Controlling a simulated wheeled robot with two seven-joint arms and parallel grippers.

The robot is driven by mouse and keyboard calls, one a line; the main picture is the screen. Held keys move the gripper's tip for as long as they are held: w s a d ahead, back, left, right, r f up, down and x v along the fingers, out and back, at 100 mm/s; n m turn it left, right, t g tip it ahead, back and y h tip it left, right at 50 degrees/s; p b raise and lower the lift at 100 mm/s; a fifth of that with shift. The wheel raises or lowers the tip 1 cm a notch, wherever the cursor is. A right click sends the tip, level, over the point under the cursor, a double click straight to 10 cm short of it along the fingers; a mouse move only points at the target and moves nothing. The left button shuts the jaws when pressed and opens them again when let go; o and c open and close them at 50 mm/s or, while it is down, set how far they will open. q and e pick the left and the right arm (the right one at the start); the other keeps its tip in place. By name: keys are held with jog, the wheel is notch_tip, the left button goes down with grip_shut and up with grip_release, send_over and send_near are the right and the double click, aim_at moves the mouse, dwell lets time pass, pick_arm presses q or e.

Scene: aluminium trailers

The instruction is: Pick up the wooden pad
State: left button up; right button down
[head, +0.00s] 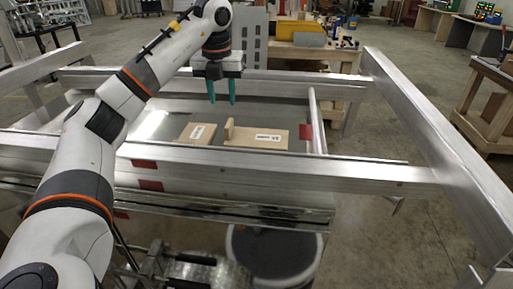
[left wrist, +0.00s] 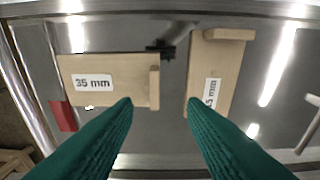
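Two light wooden pads with white labels lie on the grey metal sheet inside the trailer frame. The larger-looking pad (head: 262,133) has an upright tab at its left end in the head view. In the left wrist view this pad (left wrist: 125,92) lies left, labelled "35 mm", its tab at the right end. The other pad (head: 186,132) lies to its left in the head view; in the left wrist view it (left wrist: 215,60) lies right, its label partly hidden by a finger. My left gripper (head: 222,98) is open and empty above them, green fingers pointing down. My right gripper is not in view.
Aluminium trailer rails (head: 270,168) run in front of and around the sheet, with a post (head: 316,120) right of the pads. Red marks (head: 305,131) sit beside it. A dark round bin (head: 272,255) stands in front. A wooden workbench (head: 310,52) stands behind.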

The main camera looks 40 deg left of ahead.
pick_arm(q)
send_over(229, 122)
jog(key=s, duration=0.1)
notch_tip(229, 122, down, 4)
jog(key=shift+s+f+p, duration=0.15)
jog(key=shift+p, duration=0.2)
jog(key=shift+f, duration=0.45)
jog(key=f, duration=0.2)
jog(key=w+f+p, duration=0.1)
jog(key=f, duration=0.1)
jog(key=shift+w+f+p, duration=0.1)
jog(key=shift+f+p, duration=0.2)
jog(key=shift+r, duration=0.1)
grip_shut()
